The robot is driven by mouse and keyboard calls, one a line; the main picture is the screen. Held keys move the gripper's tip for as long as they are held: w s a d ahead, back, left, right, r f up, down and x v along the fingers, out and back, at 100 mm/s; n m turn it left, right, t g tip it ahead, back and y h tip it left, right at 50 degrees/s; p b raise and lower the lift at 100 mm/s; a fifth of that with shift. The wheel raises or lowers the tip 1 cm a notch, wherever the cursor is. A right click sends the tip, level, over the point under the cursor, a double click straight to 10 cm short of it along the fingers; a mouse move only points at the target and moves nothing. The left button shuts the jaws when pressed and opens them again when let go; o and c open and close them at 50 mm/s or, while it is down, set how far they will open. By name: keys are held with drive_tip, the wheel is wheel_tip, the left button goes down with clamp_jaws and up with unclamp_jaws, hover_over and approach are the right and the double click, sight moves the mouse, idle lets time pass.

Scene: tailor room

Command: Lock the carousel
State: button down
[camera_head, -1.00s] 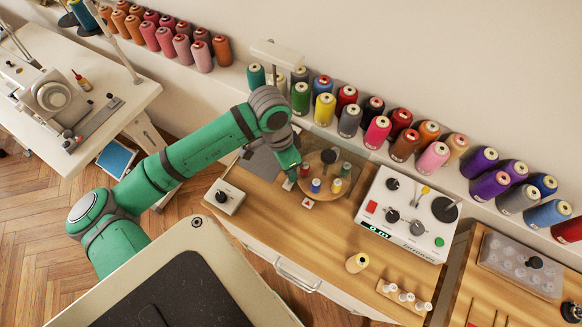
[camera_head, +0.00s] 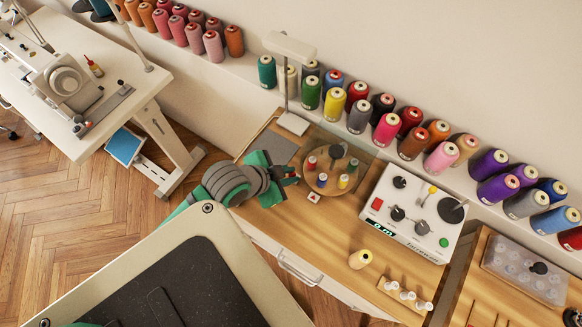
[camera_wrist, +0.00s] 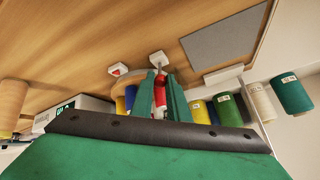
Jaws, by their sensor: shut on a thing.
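The carousel (camera_head: 330,184) is a round wooden disc on the table with small red, blue, yellow and green spools and a dark knob on top. My gripper (camera_head: 292,174) is low at its left edge, in the head view. In the wrist view the green fingers (camera_wrist: 165,92) are close together around the thin stalk of a small white block (camera_wrist: 158,59). The grip point is partly hidden. A red spool (camera_wrist: 160,98) shows between or behind the fingers, so its contact with them is unclear. A red-marked white tile (camera_head: 314,197) lies just in front of the carousel.
A white control box (camera_head: 412,215) with knobs stands right of the carousel. A lamp (camera_head: 292,122) stands behind on the left. Large thread cones (camera_head: 385,132) line the wall ledge.

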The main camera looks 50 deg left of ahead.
drive_tip(key=shift+s+f+t, duration=0.1)
drive_tip(key=shift+s+t, duration=0.15)
drive_tip(key=shift+t, duration=0.25)
drive_tip(key=shift+d, duration=0.1)
drive_tip(key=c, duration=1.7)
unclamp_jaws()
drive_tip(key=shift+c, duration=0.2)
